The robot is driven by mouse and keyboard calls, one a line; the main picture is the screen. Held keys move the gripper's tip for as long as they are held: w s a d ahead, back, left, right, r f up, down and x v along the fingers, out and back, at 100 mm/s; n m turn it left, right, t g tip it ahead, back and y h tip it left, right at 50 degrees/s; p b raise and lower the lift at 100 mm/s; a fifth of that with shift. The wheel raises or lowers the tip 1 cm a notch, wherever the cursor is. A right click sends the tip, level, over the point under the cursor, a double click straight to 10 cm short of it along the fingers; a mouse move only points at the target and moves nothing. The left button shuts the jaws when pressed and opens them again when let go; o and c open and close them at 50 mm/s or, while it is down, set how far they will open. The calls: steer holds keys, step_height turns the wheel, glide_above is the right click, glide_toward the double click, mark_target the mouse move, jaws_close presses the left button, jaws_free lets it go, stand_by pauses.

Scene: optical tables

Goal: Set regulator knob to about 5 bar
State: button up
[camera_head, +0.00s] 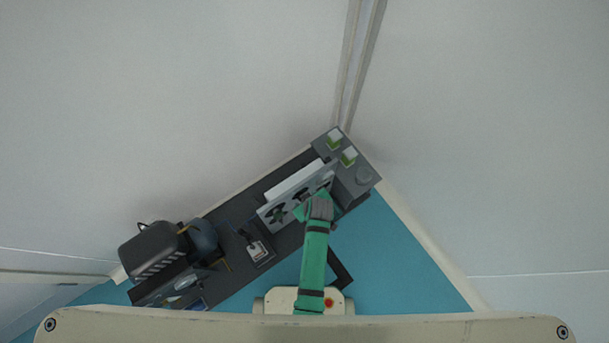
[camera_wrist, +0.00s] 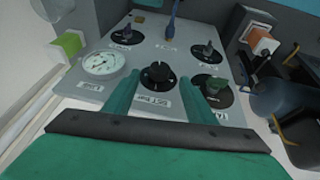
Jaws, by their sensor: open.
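The regulator knob (camera_wrist: 157,74) is a black knob on a black round plate, with a label below it, on a grey panel (camera_wrist: 160,45) in the wrist view. A white round gauge (camera_wrist: 102,64) sits to its left; its reading is too small to tell. My gripper (camera_wrist: 165,92) is open, with one green finger on each side of the knob's lower part. I cannot tell whether the fingers touch it. In the head view my green arm reaches to the panel (camera_head: 274,210), and my gripper (camera_head: 316,202) hides part of it.
A blue lever (camera_wrist: 172,22) rises at the panel's far edge.

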steer(key=x, duration=0.6)
steer(key=shift+w, duration=0.1)
steer(key=c, duration=1)
